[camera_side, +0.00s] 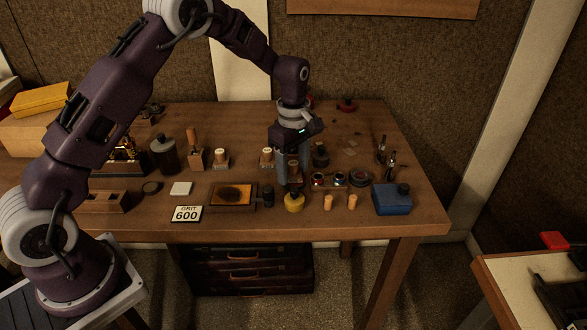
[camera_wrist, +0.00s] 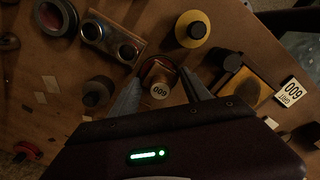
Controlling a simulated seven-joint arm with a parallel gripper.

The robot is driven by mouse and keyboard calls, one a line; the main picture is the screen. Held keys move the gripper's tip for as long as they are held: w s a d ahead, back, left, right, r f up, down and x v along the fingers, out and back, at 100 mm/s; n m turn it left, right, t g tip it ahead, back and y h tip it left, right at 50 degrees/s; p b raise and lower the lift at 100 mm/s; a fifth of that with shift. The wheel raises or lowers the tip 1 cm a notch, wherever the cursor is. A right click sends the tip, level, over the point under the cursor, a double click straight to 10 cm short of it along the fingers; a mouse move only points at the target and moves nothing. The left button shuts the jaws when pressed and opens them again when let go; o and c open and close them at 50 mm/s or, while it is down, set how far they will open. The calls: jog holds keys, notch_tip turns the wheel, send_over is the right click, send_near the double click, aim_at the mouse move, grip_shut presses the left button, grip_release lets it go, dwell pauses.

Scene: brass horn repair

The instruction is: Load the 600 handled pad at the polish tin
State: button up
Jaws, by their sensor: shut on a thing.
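My gripper (camera_wrist: 160,93) is shut on a small wooden handled pad (camera_wrist: 158,75) marked 600. The pad sits between both fingers, its number facing the wrist camera. In the side view my gripper (camera_side: 293,183) points down, low over the front middle of the table, and mostly hides the pad. A dark reddish curved rim (camera_wrist: 170,59) shows just past the pad in the wrist view; I cannot tell whether the pad touches it. A dark-rimmed round tin (camera_wrist: 55,16) with a reddish inside is at the wrist view's upper left. I cannot tell which is the polish tin.
A yellow round pot (camera_side: 294,203) with a dark knob stands just in front of my gripper. A holder with two cups (camera_wrist: 111,40) is close by. Left are the orange tray (camera_side: 215,204) and the GRIT 600 card (camera_side: 187,214). A blue box (camera_side: 392,200) is right.

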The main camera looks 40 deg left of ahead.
aim_at(293, 163)
jog(key=shift+r, duration=3.2)
